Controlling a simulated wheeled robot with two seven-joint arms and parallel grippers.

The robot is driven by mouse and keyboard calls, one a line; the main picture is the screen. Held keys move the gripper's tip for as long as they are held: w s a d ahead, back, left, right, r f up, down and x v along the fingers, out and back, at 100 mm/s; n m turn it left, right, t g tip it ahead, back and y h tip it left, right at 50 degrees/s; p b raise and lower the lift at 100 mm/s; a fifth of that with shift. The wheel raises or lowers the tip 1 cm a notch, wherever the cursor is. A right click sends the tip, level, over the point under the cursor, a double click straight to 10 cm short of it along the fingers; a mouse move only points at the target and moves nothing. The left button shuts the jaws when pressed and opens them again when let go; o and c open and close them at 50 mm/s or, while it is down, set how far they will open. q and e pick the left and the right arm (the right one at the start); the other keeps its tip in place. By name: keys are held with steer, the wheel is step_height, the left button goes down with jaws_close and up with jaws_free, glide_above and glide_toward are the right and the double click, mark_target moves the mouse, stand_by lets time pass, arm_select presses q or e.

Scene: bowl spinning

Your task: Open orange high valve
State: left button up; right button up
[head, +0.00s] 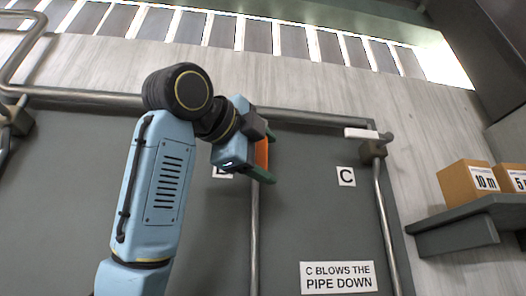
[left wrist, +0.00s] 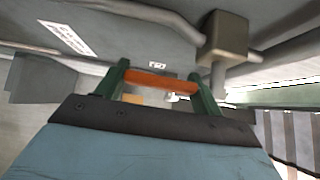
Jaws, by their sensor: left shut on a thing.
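The orange high valve handle (head: 262,153) is on the grey pipework of the panel, mostly hidden by my gripper in the head view. My left gripper (head: 268,150) is shut on it. In the left wrist view the orange handle (left wrist: 160,84) lies as a bar across the gap between my two green fingers (left wrist: 169,72). The valve body behind the handle is hidden in the head view. My right gripper is in neither view.
A white handle (head: 362,133) sits on the pipe at right, above a label C (head: 346,176). A sign (head: 338,277) reads "C BLOWS THE PIPE DOWN". Cardboard boxes (head: 466,181) stand on a grey shelf (head: 470,222) at far right. Pipes run along and down the panel.

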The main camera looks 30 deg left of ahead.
arm_select(q)
steer(key=o, duration=1.4)
steer(key=shift+s, duration=0.1)
steer(key=s+b, duration=0.1)
steer(key=s, duration=0.3)
steer(key=s+b, duration=0.2)
steer(key=s, duration=0.2)
steer(key=s+a+b, duration=0.1)
steer(key=s, duration=0.4)
steer(key=shift+s+a, duration=0.1)
